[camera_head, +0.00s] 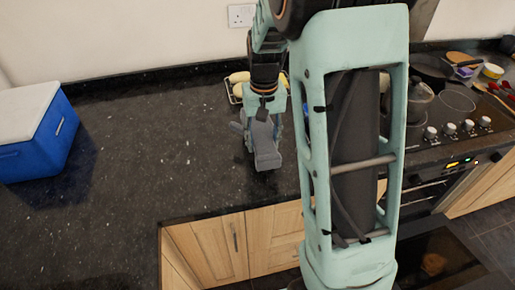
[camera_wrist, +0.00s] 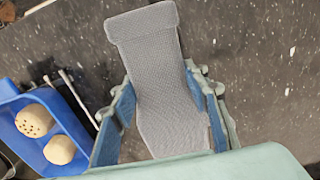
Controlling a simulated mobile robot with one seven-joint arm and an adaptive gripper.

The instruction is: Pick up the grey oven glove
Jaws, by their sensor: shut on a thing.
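The grey oven glove (camera_wrist: 158,80) is a textured grey fabric piece with a folded cuff at one end. In the wrist view it lies between both fingers of my gripper (camera_wrist: 165,118), which are shut on it from either side. In the head view the glove (camera_head: 265,145) hangs at my gripper (camera_head: 262,118), over the dark counter near its front edge. I cannot tell whether the glove still touches the counter. Part of the glove is hidden by my gripper.
A wire rack (camera_head: 234,89) with yellowish items stands behind my gripper. In the wrist view a blue tray (camera_wrist: 82,128) holds round pale items to the left. A blue box with white lid (camera_head: 40,130) stands far left. The hob with pans (camera_head: 435,68) is at right.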

